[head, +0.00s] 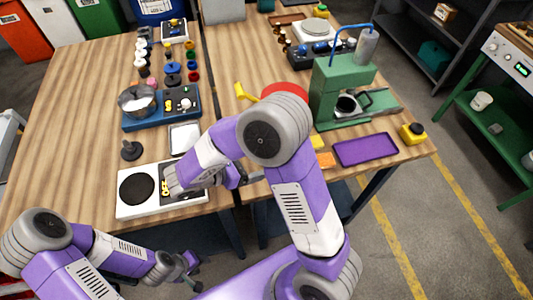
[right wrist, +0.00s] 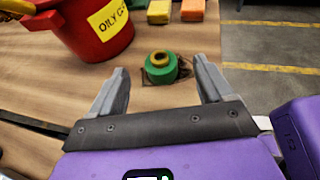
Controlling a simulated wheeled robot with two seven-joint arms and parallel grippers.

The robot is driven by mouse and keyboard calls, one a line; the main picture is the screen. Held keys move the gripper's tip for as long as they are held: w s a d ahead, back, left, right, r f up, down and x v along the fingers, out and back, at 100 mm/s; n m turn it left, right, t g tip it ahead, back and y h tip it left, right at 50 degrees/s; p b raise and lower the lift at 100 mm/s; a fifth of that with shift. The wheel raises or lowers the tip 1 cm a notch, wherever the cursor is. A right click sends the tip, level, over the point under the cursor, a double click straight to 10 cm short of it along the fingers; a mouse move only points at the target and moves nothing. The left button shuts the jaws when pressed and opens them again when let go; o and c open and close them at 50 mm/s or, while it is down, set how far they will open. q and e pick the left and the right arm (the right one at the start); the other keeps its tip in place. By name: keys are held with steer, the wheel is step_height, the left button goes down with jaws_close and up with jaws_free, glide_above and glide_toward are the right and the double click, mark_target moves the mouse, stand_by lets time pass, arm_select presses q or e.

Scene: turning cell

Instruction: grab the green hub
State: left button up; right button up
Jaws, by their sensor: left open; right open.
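The green hub (right wrist: 159,70) sits on the wooden table in the right wrist view, with a yellow ring around the hole in its top. A dark outline shows on the wood around it. My right gripper (right wrist: 161,82) is open and empty. The hub appears between and slightly beyond its two fingertips, and I see no contact. In the head view the hub is hidden, apparently behind my right arm. My left gripper (head: 180,264) is open and empty at the lower left, in front of the table and away from the hub.
A red bin (right wrist: 88,28) with a yellow label stands left of the hub. A yellow block (right wrist: 159,11) and an orange block (right wrist: 192,10) lie beyond it. A purple tray (head: 366,150) and a green press (head: 338,88) stand farther right.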

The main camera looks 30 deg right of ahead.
steer(key=b+x, duration=0.1)
steer(key=x, duration=0.4)
steer(key=shift+w+d+f+b, duration=0.1)
steer(key=shift+d+f+b, duration=0.05)
steer(key=shift+f+b, duration=0.3)
steer(key=shift+d+f, duration=0.1)
steer(key=shift+d, duration=0.2)
steer(key=shift+c, duration=0.2)
steer(key=c, duration=1.2)
steer(key=shift+c, duration=0.2)
